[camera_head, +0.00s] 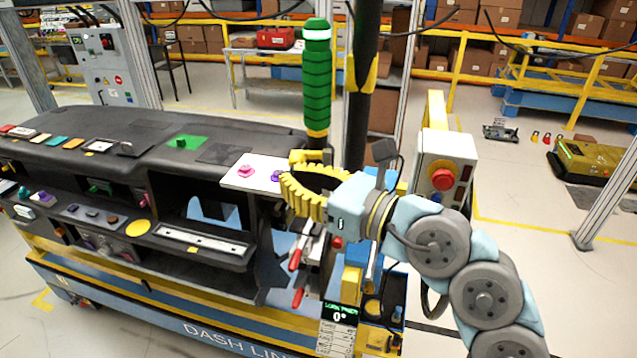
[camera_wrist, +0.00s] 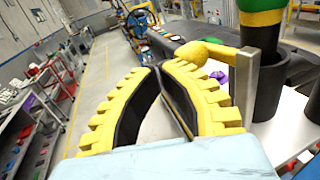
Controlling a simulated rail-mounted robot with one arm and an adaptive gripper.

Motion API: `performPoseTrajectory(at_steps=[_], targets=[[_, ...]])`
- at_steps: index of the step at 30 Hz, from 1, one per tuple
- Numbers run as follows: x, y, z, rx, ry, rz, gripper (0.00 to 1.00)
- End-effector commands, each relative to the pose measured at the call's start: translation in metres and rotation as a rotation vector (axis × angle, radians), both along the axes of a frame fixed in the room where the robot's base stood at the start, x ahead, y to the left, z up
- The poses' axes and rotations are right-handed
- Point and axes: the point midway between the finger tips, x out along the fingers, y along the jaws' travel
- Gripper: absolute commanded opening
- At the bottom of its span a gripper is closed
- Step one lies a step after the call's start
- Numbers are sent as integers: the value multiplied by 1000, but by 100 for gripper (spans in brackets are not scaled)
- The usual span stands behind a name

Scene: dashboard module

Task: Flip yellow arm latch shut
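The yellow arm latch (camera_head: 308,156) sits at the foot of the green post, at the right end of the dashboard module. In the wrist view its rounded yellow arm (camera_wrist: 207,51) lies roughly level, joined to an upright grey metal plate. My gripper (camera_head: 286,183) is just in front of and below the latch in the head view. In the wrist view my gripper (camera_wrist: 160,67) has its yellow ribbed fingers meeting at the tips, with nothing seen between them. The latch arm is beside the right finger; the finger partly covers it, and I cannot tell whether they touch.
The green post (camera_head: 316,80) with a white band stands behind the latch, beside a dark column. A white plate (camera_head: 240,181) with pink and purple knobs lies left of my gripper. A control box with a red button (camera_head: 443,179) stands to the right.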

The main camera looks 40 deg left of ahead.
Motion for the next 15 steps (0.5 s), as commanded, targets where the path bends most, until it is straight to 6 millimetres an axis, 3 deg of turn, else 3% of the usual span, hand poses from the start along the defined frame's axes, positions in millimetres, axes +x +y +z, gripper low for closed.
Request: performPoseTrajectory(at_steps=[8, 15], targets=[[-1, -3, 0, 0, -1, -4, 0], [-19, -12, -1, -2, -2, -2, 0]])
